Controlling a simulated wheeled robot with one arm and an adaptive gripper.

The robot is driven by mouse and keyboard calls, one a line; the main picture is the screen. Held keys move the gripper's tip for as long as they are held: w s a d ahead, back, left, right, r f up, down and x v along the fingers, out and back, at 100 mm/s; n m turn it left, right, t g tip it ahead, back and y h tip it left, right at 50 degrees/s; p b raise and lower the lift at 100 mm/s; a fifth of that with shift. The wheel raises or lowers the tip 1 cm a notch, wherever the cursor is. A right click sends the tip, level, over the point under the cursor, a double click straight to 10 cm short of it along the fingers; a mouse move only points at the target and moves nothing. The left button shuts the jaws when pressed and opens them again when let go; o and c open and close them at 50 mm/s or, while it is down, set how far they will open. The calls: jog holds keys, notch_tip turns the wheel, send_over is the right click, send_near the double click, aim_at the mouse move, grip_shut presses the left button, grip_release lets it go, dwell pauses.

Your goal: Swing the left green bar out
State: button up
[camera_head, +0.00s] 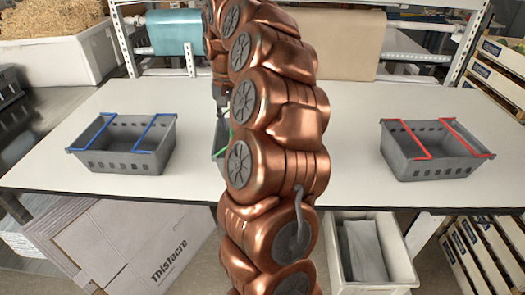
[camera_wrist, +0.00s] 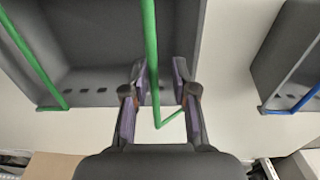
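A grey crate with green bars (camera_wrist: 90,50) fills the upper left of the wrist view. One green bar (camera_wrist: 151,35) runs down the picture and bends at its lower end beside the crate's rim. The other green bar (camera_wrist: 35,58) is at the left. My gripper (camera_wrist: 161,78) is open, with its fingers on either side of the nearer bar and a gap beside it. I cannot tell how deep the bar sits between the fingers. In the head view my arm hides most of this crate (camera_head: 217,153), and my gripper shows only in part.
A grey crate with blue bars (camera_head: 125,145) stands on the white table (camera_head: 330,190) at the left. A grey crate with red bars (camera_head: 430,150) stands at the right. Bare table lies between the crates. A shelf with rolls (camera_head: 345,45) stands behind.

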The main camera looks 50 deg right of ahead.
jog(key=shift+w+a+r, duration=0.35)
jog(key=shift+w+a, duration=0.05)
jog(key=shift+w, duration=0.1)
jog(key=shift+w+a, duration=0.15)
jog(key=shift+w+a+r, duration=0.3)
jog(key=shift+w+a, duration=0.35)
jog(key=shift+w, duration=0.05)
jog(key=shift+w+a, duration=0.1)
jog(key=shift+w, duration=0.05)
jog(key=shift+w+a, duration=0.75)
jog(key=shift+w, duration=0.15)
dwell(0.7)
notch_tip(320, 180, up, 8)
jog(key=p, duration=0.2)
jog(key=shift+s+d+p, duration=0.3)
jog(key=shift+s, duration=0.1)
dwell(0.5)
